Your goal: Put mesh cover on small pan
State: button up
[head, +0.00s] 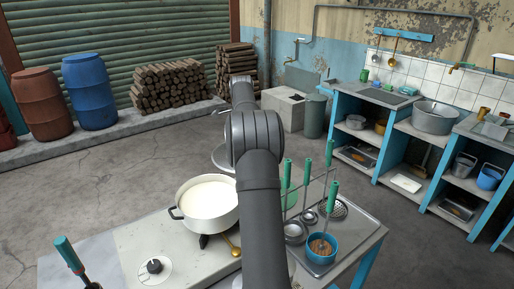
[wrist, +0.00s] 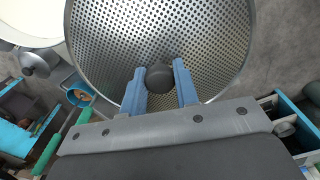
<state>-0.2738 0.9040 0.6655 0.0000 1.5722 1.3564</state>
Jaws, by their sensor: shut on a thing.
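The mesh cover (wrist: 158,35) is a round perforated metal disc with a dark knob (wrist: 159,78). My gripper (wrist: 159,85) is shut on that knob, one blue finger on each side, in the wrist view. In the head view a sliver of the cover (head: 218,157) shows left of my arm, behind the pan; my arm hides the rest, and my fingers cannot be made out there. The pan (head: 208,212) is white with side handles and holds white milk. It stands on the stove counter, and part of its rim (wrist: 37,40) shows at the wrist view's top left.
Right of my arm, a metal tray (head: 345,232) holds green-handled utensils and a blue bowl (head: 321,250). A green-handled tool (head: 68,258) stands at the front left. A stove knob (head: 154,267) is on the counter front. Open floor lies beyond the counter.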

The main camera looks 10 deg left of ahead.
jog(key=shift+m, duration=0.3)
jog(key=s+a+r, duration=0.1)
jog(key=s, duration=0.2)
jog(key=s+a+r, duration=0.1)
jog(key=s+a, duration=0.1)
jog(key=s, duration=0.2)
jog(key=s+a+r, duration=0.1)
jog(key=s+a, duration=0.1)
jog(key=s, duration=0.1)
jog(key=shift+s+r, duration=0.3)
jog(key=s+a+r, duration=0.2)
jog(key=s, duration=0.7)
notch_tip(320, 180, down, 7)
jog(key=shift+s+m, duration=0.3)
jog(key=shift+s, duration=0.05)
jog(key=shift+f, duration=0.55)
jog(key=o, duration=1.1)
jog(key=shift+r, duration=0.1)
notch_tip(320, 180, up, 17)
jog(key=shift+r, duration=0.1)
